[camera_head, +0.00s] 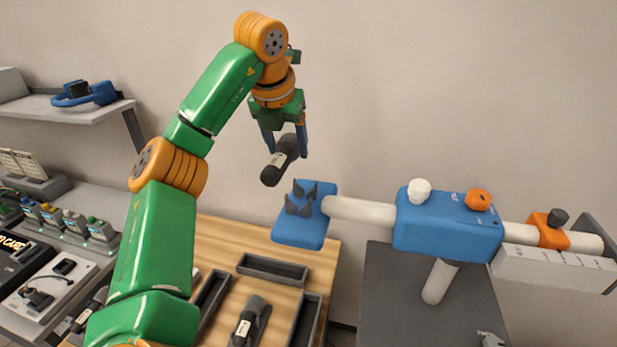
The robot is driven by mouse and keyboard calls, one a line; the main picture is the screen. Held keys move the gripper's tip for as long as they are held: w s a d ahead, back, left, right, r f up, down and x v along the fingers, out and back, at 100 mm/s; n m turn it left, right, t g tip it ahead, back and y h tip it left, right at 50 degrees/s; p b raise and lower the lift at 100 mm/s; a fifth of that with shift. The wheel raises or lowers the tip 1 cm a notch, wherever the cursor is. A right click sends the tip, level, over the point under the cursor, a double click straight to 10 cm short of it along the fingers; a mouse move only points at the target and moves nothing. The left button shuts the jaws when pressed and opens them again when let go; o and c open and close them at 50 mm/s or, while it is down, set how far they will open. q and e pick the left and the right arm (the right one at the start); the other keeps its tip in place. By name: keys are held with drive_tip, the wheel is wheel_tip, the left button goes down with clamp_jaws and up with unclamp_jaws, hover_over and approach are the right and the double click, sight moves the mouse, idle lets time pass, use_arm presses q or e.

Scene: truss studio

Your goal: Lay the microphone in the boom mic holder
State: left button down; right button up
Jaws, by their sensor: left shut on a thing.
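My left gripper (287,139) comes down from above, shut on a black microphone (279,165) with a light band. The microphone is tilted, its thicker end toward the lower left. The boom mic holder (297,230) is a blue plate with dark upright prongs, at the left end of a white boom tube. The microphone is in the air above and slightly left of the prongs, apart from them in the picture. My right gripper is not in view.
A blue boom housing (447,226) with white and orange knobs stands over a dark grey stand (386,285). A wooden table (237,235) below carries dark trays and another microphone (249,320). Blue headphones (86,93) lie on a wall shelf at left.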

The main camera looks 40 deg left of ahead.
use_arm(q)
drive_tip(key=w+f+p, duration=0.1)
drive_tip(key=w+f, duration=0.4)
drive_tip(key=shift+w+a+f, duration=0.2)
drive_tip(key=shift+w+f, duration=0.2)
drive_tip(key=shift+f, duration=0.15)
wheel_tip(320, 180, down, 3)
drive_tip(key=shift+w+p, duration=0.1)
drive_tip(key=shift+p, duration=0.25)
drive_tip(key=shift+f, duration=0.25)
drive_tip(key=shift+f, duration=0.1)
drive_tip(key=c, duration=0.5)
unclamp_jaws()
drive_tip(key=shift+f, duration=0.15)
drive_tip(key=shift+c, duration=0.2)
drive_tip(key=o, duration=0.4)
drive_tip(key=shift+o, duration=0.2)
drive_tip(key=shift+r, duration=0.25)
